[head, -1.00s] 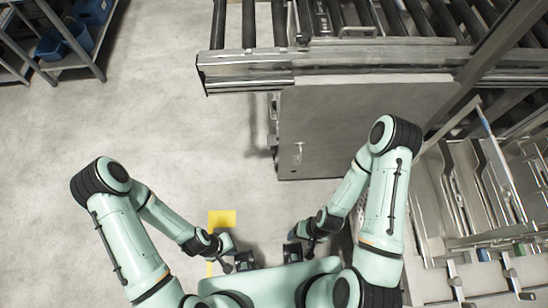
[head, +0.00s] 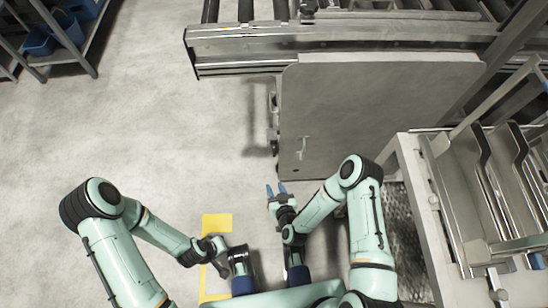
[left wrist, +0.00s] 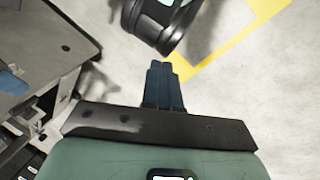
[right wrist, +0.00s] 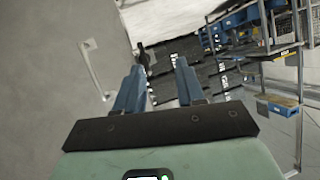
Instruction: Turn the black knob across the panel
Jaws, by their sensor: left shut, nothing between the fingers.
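The grey panel (head: 385,110) stands ahead, right of centre in the head view. A small dark part (right wrist: 144,58) sticks out at the panel's edge in the right wrist view; it may be the black knob, but its shape is not clear. My right gripper (head: 276,188) is open and empty, just short of the panel's lower left corner. In the right wrist view its two blue fingers (right wrist: 158,72) are apart, with the dark part beyond the left one. My left gripper (left wrist: 161,66) is shut and empty, low near my base.
A slim metal handle (head: 302,147) sits on the panel. A roller conveyor (head: 340,35) runs behind it. A metal machine with trays (head: 470,200) stands close on the right. A shelf with blue bins (head: 65,35) is far left. The floor at left is open, with yellow tape (head: 216,222).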

